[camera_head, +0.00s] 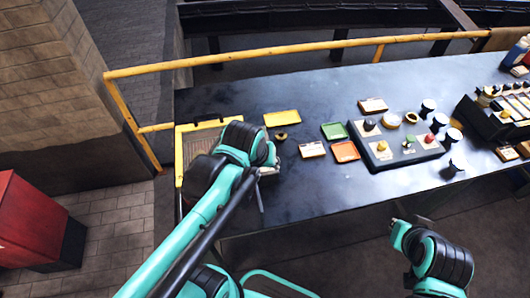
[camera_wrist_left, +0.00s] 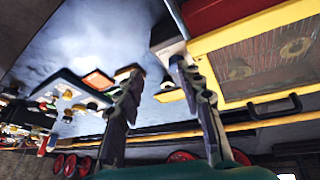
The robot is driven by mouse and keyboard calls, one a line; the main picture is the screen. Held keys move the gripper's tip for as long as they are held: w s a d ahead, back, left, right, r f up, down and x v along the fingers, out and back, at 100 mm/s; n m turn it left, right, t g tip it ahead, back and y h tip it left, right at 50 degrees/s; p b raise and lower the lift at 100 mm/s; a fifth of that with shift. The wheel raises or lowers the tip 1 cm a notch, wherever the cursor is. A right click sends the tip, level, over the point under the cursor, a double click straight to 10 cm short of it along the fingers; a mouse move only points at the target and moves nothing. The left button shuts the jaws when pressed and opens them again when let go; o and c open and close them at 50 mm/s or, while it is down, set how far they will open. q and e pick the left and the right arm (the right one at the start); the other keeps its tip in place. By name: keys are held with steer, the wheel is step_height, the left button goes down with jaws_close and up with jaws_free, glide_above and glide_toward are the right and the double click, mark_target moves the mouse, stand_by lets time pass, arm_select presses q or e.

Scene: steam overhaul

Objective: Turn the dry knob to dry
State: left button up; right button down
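A dark control panel (camera_head: 362,148) with several small coloured knobs lies flat on the table. It carries a black knob (camera_head: 369,124), a yellow knob (camera_head: 382,146) and a red knob (camera_head: 430,138). I cannot tell which is the dry knob; no label is readable. My left gripper (camera_head: 262,186) is over the table's front left, well left of the panel and apart from it. In the left wrist view its two fingers (camera_wrist_left: 154,70) are spread with nothing between them. The panel also shows there, small, beyond the left finger (camera_wrist_left: 88,92).
A yellow-framed mesh tray (camera_head: 179,160) lies left of my left gripper, partly hidden by my arm. Yellow, green and orange plates (camera_head: 282,118) lie between it and the panel. A yellow rail (camera_head: 250,54) runs behind.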

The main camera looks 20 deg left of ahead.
arm_select(q)
steer(key=w+a+n+g+p, duration=0.1)
steer(key=w+n+p, duration=0.1)
steer(key=w+a+n+g+p, duration=0.1)
steer(key=w+n+g+p, duration=0.1)
steer(key=w+n, duration=0.1)
steer(key=w+a+n+g+p, duration=0.1)
steer(key=w+n+p, duration=0.1)
steer(key=shift+w+a+f+n, duration=0.15)
steer(key=shift+w+a+n, duration=0.1)
steer(key=shift+w+n, duration=0.15)
steer(key=shift+w+a+f+n+g, duration=0.15)
steer(key=shift+f+n+g, duration=0.15)
steer(key=shift+g, duration=0.1)
steer(key=shift+w+a+f, duration=0.1)
steer(key=shift+f, duration=0.05)
steer(key=shift+f+n, duration=0.3)
steer(key=shift+f, duration=0.05)
step_height(320, 180, down, 7)
steer(key=shift+f+b, duration=0.15)
steer(key=shift+b, duration=0.6)
jaws_close()
